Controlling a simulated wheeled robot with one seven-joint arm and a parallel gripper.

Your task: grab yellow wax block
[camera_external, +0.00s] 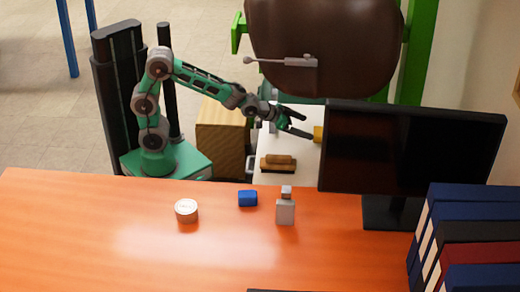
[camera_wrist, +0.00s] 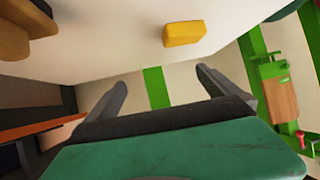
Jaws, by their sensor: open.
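The yellow wax block (camera_wrist: 184,33) lies on a pale work surface near the top of the wrist view. It is a small yellow block, and nothing touches it. In the external view the yellow block (camera_external: 318,133) shows at the left edge of the black monitor, which hides part of it. My gripper (camera_external: 308,127) is over the pale surface, just left of the block, with its jaws apart and empty. In the wrist view my gripper's fingers (camera_wrist: 160,84) are spread, and the block is beyond them, apart from both.
A wooden-backed brush (camera_external: 278,163) lies on the pale surface (camera_external: 264,146) near its front. A brown saddle (camera_external: 325,40) hangs above on a green frame (camera_external: 418,45). The monitor (camera_external: 410,147) stands on the orange desk (camera_external: 120,235), with a tin, a blue block and a bottle.

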